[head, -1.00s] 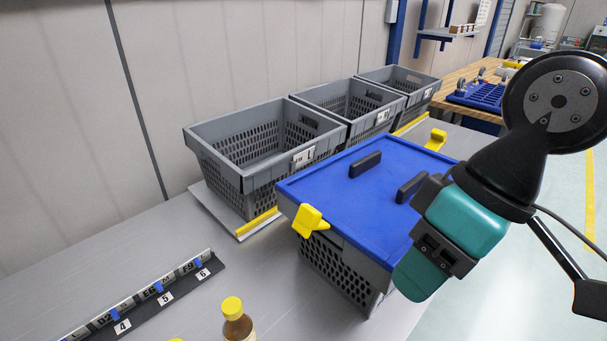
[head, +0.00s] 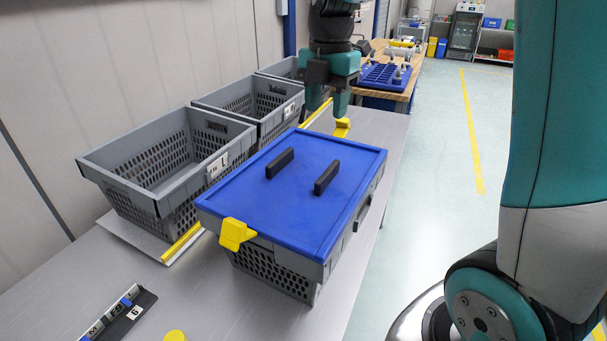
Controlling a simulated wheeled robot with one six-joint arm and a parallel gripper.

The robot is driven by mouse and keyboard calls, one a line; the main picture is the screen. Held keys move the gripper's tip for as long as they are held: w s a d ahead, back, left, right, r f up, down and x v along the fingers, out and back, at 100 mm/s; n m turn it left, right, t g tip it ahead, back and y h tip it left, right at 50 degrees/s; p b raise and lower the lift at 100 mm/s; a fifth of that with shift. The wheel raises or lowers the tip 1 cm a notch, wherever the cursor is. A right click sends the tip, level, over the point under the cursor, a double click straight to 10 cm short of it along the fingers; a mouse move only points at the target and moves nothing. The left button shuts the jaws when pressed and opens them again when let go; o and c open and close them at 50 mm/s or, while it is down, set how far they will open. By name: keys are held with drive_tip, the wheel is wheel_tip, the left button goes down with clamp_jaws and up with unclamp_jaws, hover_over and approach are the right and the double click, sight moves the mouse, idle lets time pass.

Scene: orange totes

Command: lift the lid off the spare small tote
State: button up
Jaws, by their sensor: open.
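The spare small tote (head: 273,271) is a grey perforated crate on the bench, with a flat blue lid (head: 290,210) on top. The lid lies level and bears two black handles, a left one (head: 280,163) and a right one (head: 327,177). A yellow clip (head: 236,234) sits at the tote's near end and another yellow clip (head: 342,127) at its far end. I cannot tell whether the clips are fastened. My gripper (head: 327,103) points down, open and empty, near the far clip and beyond the handles. It appears apart from the lid.
Open grey totes stand in a row to the left, the nearest (head: 125,188) close beside the lidded one. A number rail (head: 122,312) and a yellow bottle cap (head: 174,336) are at the lower left. A wooden table with a blue rack (head: 385,77) stands behind. Floor is clear at right.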

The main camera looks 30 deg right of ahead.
drive_tip(key=d, duration=0.1)
drive_tip(key=n+p, duration=0.1)
drive_tip(key=p, duration=0.2)
approach(328, 170)
drive_tip(key=f, duration=0.3)
drive_tip(key=a+f, duration=0.1)
drive_tip(key=f, duration=0.1)
drive_tip(key=shift+s+f, duration=0.25)
drive_tip(key=shift+f, duration=0.05)
drive_tip(key=shift+w+d+f+p, duration=0.1)
drive_tip(key=shift+f+p, duration=0.35)
drive_tip(key=shift+f, duration=0.45)
drive_tip(key=shift+w+d+f+p, duration=0.15)
drive_tip(key=shift+f+p, duration=0.25)
drive_tip(key=shift+f, duration=0.45)
drive_tip(key=shift+w+d+f+p, duration=0.1)
drive_tip(key=shift+f+p, duration=0.35)
drive_tip(key=shift+f, duration=0.45)
clamp_jaws()
